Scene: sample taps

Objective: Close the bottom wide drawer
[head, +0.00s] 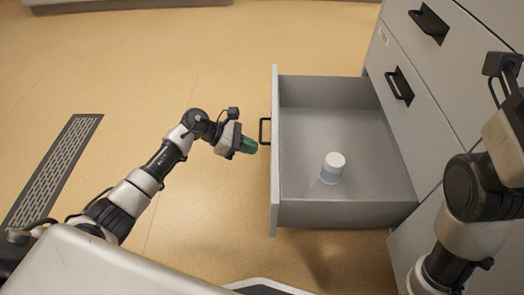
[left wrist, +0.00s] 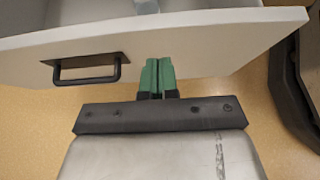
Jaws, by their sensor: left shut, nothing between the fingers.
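The bottom wide drawer (head: 300,212) is pulled out from the grey cabinet in the head view. Its front panel faces left and carries a black handle (head: 265,131). A small white-capped container (head: 333,168) stands inside on the drawer floor. My left gripper (head: 256,146) has green fingertips, is shut and empty, and is just outside the front panel, close to the handle. In the left wrist view the fingertips (left wrist: 157,65) overlap the front panel (left wrist: 205,45), to the right of the handle (left wrist: 88,70). I cannot tell whether they touch it. My right gripper's fingertips are not visible.
The cabinet (head: 440,95) has closed drawers with black handles (head: 400,86) above the open one. My right arm is at the right, in front of the cabinet. A floor grate (head: 55,165) lies at the left.

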